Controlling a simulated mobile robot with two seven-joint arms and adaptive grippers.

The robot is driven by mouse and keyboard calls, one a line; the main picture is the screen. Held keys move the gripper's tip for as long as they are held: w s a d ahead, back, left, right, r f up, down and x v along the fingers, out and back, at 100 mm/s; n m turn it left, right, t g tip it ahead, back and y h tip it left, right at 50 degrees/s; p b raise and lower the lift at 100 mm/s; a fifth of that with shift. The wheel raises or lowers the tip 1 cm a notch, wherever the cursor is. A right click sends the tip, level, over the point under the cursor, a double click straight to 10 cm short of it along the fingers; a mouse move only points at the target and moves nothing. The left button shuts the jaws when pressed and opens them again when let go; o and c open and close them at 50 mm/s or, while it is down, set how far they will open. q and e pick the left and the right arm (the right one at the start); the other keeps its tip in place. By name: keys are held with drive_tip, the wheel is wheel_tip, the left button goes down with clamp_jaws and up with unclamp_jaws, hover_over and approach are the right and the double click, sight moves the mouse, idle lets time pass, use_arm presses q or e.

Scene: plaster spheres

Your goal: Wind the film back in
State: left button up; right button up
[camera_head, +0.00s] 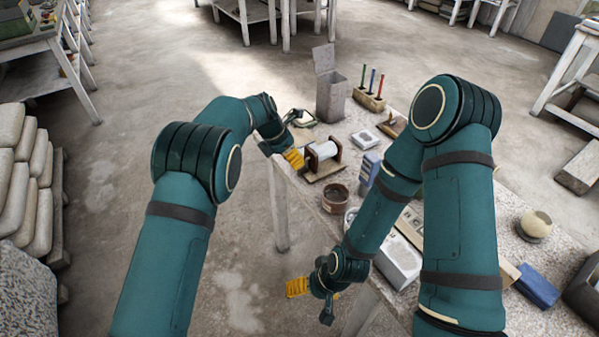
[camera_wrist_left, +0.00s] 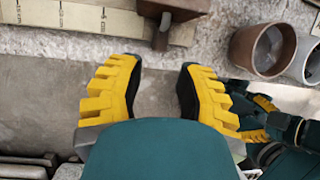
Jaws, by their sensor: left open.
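A white roll (camera_head: 322,151), which seems to be the film, sits between brown uprights on a wooden stand (camera_head: 326,173) at the table's left edge. My left gripper (camera_head: 294,158) is beside the stand's left side, yellow fingers towards it. In the left wrist view this gripper (camera_wrist_left: 158,75) is open, with nothing between its fingers. Just beyond the fingertips is a small dark handle-like piece (camera_wrist_left: 160,38) below a brown block, at the edge of a pale board (camera_wrist_left: 90,18). My right gripper (camera_head: 297,288) hangs beside the table's near edge; its finger gap is unclear.
A brown pot (camera_head: 335,198) stands near the stand, and also shows in the left wrist view (camera_wrist_left: 262,48). A grey bin (camera_head: 331,95), a rack of coloured sticks (camera_head: 369,98) and a blue block (camera_head: 370,168) stand nearby. Open floor lies left of the table.

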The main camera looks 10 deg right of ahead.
sight(299, 170)
use_arm(q)
drive_tip(key=b+x, duration=0.1)
drive_tip(key=x, duration=0.5)
drive_tip(key=shift+f, duration=0.2)
clamp_jaws()
